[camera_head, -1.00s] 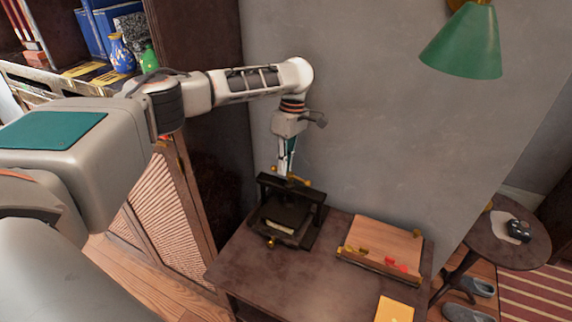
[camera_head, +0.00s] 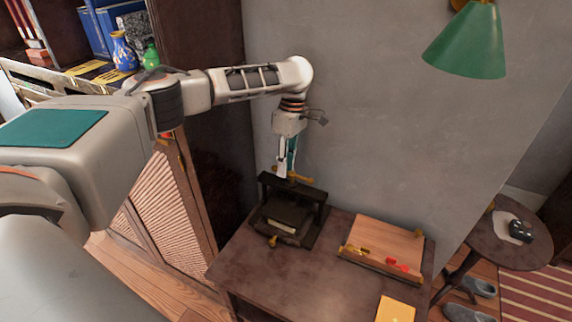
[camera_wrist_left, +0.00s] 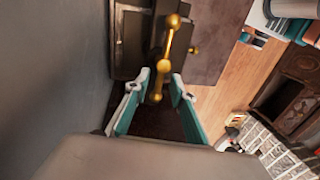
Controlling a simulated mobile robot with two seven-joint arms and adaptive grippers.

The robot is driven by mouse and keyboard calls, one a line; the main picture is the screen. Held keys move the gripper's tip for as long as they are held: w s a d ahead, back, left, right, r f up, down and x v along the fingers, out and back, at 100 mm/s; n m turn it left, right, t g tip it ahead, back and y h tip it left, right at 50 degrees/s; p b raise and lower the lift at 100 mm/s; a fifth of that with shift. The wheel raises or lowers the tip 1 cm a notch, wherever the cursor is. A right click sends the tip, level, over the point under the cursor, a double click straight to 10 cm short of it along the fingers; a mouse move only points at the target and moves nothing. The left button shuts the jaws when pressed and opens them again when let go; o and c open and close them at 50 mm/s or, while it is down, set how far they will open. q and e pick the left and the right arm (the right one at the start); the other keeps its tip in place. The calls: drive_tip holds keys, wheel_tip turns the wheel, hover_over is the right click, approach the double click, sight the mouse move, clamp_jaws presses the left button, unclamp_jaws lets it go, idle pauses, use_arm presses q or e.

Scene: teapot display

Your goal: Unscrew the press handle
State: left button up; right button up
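The black press (camera_head: 292,212) stands on the brown table by the wall. Its brass handle (camera_head: 304,178), a bar with rounded ends, sits on top of the frame. In the left wrist view the handle (camera_wrist_left: 169,40) runs lengthwise, with its near end between my fingertips. My left gripper (camera_head: 287,168) points down from above at the handle. In the left wrist view its two teal-sided fingers (camera_wrist_left: 156,88) stand apart on either side of the bar, with gaps showing. Whether either finger touches the handle I cannot tell. My right gripper is not in view.
A wooden board (camera_head: 382,248) with brass and red pieces lies right of the press on the table (camera_head: 300,280). A yellow book (camera_head: 395,309) lies near the front. The grey wall (camera_head: 370,130) is close behind. A green lamp (camera_head: 468,45) hangs at upper right.

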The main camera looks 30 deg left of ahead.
use_arm(q)
wheel_tip(320, 180, up, 10)
idle(0.7)
idle(0.4)
